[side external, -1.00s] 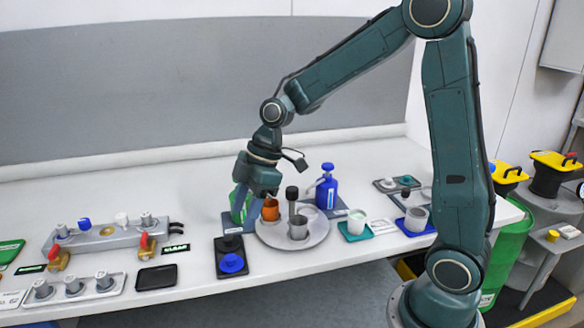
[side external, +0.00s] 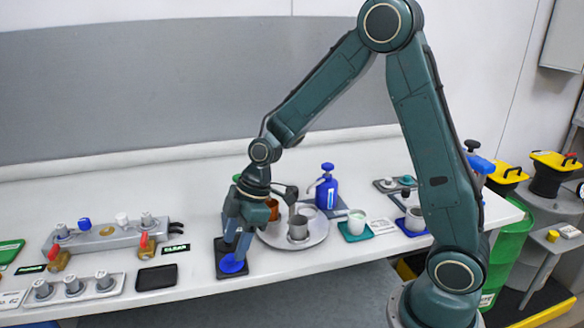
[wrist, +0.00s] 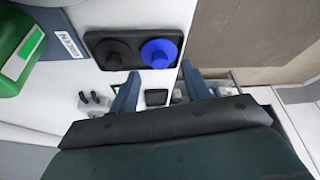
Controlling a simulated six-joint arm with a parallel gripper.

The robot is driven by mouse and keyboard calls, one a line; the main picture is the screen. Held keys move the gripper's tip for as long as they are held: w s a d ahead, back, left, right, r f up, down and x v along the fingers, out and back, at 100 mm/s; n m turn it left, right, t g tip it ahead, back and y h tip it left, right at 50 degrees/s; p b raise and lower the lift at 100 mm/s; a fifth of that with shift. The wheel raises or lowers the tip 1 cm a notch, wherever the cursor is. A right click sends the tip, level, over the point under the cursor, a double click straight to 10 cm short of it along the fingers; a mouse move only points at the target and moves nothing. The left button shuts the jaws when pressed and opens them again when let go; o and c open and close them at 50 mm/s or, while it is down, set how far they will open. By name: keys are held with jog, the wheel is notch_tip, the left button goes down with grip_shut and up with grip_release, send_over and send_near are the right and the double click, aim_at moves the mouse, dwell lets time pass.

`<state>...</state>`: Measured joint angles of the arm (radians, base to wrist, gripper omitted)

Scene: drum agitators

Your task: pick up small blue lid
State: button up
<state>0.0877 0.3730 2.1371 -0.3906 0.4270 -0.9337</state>
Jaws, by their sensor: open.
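The small blue lid (side external: 231,264) lies on a dark tray (side external: 222,247) near the front edge of the counter. In the wrist view the blue lid (wrist: 159,52) is round with a raised centre knob, beside a black lid (wrist: 114,54) on the same tray. My gripper (side external: 236,257) points down right over the blue lid in the side view. Its fingers are spread and hold nothing. In the wrist view my gripper (wrist: 160,82) shows both fingertips, with the blue lid ahead of and between them. In the side view the gripper hides the black lid.
A round metal plate (side external: 268,237) with cups stands to the right of the tray. A blue pump bottle (side external: 327,190) is behind it. A black pad (side external: 156,277) and a valve block (side external: 110,233) are to the left. A green container (wrist: 18,50) shows in the wrist view.

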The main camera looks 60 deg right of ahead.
aim_at(231, 257)
jog(key=shift+x, duration=1.6)
grip_shut()
jog(key=shift+r, duration=0.15)
notch_tip(231, 257, up, 20)
jog(key=shift+s+d, duration=0.1)
dwell(0.5)
